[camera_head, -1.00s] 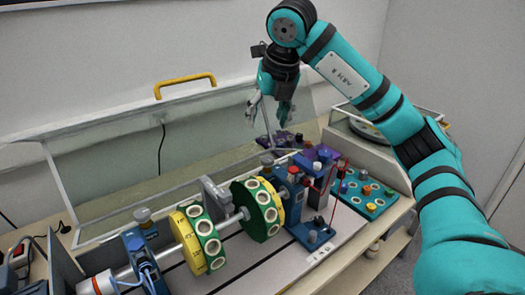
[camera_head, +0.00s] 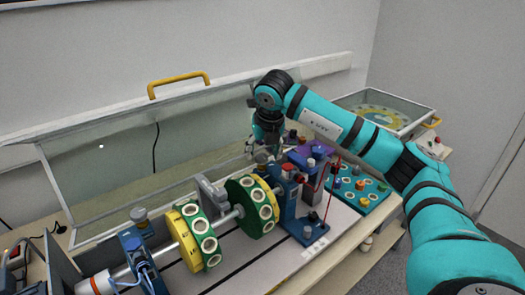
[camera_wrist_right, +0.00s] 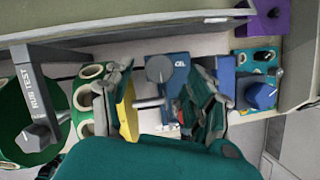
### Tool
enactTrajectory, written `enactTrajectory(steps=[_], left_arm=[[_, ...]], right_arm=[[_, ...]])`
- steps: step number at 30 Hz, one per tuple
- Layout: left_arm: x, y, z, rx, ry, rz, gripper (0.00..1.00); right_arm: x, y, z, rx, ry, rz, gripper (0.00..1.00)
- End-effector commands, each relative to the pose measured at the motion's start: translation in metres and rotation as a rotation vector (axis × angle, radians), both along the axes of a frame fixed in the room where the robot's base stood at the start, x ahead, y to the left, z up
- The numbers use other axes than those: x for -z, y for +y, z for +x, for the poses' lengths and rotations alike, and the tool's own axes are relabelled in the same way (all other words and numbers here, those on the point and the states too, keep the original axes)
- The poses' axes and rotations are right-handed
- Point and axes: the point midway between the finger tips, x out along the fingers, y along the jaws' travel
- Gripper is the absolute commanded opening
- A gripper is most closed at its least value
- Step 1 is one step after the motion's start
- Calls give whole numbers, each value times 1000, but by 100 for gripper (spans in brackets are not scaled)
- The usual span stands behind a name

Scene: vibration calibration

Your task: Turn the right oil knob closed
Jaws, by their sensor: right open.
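The right oil knob (camera_wrist_right: 160,69) is a grey round knob with a pointer ridge, on top of a blue block (camera_wrist_right: 180,85) with lettering beside it. In the head view this knob (camera_head: 262,158) shows at the top of the right blue bearing stand (camera_head: 287,195). My right gripper (camera_wrist_right: 165,108) is open, its two fingers on either side of the knob's line in the wrist view. The knob lies beyond the fingertips and looks apart from them. In the head view the gripper (camera_head: 264,148) is low over the stand, its tips partly hidden. My left gripper is out of view.
Green-yellow discs (camera_head: 245,208) sit on the shaft left of the stand. A raised clear cover (camera_head: 110,175) with a yellow handle stands behind. A teal panel with knobs (camera_head: 375,198) lies right.

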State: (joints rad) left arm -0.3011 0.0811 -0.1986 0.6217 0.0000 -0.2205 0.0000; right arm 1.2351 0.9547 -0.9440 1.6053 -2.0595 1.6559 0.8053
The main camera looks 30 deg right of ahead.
Motion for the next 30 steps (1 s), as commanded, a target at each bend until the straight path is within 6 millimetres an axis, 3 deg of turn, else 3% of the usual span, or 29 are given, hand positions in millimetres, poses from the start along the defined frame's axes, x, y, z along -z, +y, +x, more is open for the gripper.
enactTrajectory(steps=[6, 14, 26, 30], left_arm=[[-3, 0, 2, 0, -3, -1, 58], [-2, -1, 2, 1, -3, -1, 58], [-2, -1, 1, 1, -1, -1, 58], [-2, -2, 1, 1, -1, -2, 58]], right_arm=[[13, -2, 5, 0, -1, -1, 57], [13, -2, 5, 0, -1, -1, 56], [13, -2, 5, 0, -1, 0, 3], [13, -2, 5, -3, -1, -1, 1]])
